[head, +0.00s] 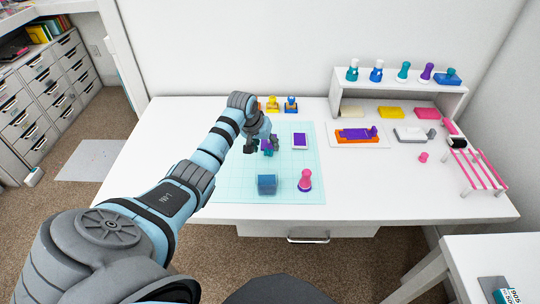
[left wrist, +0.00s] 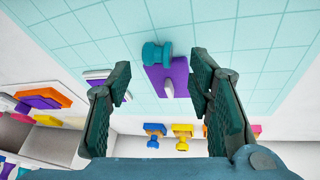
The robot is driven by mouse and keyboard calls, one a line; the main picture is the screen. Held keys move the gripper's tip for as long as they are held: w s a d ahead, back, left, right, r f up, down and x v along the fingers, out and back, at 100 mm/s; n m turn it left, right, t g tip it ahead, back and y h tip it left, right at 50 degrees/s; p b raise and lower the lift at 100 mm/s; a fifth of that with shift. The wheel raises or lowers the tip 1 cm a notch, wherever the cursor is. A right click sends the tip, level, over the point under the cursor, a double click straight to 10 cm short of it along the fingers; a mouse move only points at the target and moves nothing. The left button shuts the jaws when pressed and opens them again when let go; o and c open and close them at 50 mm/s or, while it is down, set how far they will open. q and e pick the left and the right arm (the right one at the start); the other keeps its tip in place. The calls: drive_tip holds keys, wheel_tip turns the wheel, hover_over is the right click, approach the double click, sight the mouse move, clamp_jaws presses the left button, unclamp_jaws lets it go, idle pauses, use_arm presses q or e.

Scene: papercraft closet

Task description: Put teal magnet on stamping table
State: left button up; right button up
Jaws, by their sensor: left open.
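In the left wrist view, a teal spool-shaped piece (left wrist: 156,54), which looks like the teal magnet, lies against a purple block (left wrist: 172,80) with a pale raised part. Both are on the pale teal grid mat (head: 235,190) on the white table (head: 400,195). My left gripper (head: 262,148) is over the mat's far left part; the wrist view also shows the gripper (left wrist: 160,70). Its fingers are open, one to each side of the two pieces, with nothing gripped. In the head view the gripper mostly hides them. My right gripper is not in view.
A dark blue box (head: 267,184) and a pink stamp (head: 305,180) stand on the mat's near part. Yellow and blue stamps (head: 290,104) stand behind the mat. A white shelf (head: 395,95) with several stamps and a pink-railed rack (head: 475,165) are on the right.

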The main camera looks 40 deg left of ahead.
sight(267, 151)
use_arm(q)
drive_tip(key=x, duration=0.2)
drive_tip(key=shift+w+d+f+b, duration=0.2)
drive_tip(key=shift+f+b, duration=0.1)
drive_tip(key=shift+b, duration=0.05)
drive_tip(key=shift+s+r, duration=0.25)
drive_tip(key=shift+a, duration=0.1)
drive_tip(key=shift+c, duration=1.3)
drive_tip(key=shift+w, duration=0.1)
drive_tip(key=c, duration=0.8)
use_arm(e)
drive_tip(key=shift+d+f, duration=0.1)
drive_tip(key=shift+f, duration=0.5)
use_arm(q)
drive_tip(key=shift+c, duration=0.2)
wheel_tip(267, 151, up, 20)
drive_tip(key=p, duration=0.4)
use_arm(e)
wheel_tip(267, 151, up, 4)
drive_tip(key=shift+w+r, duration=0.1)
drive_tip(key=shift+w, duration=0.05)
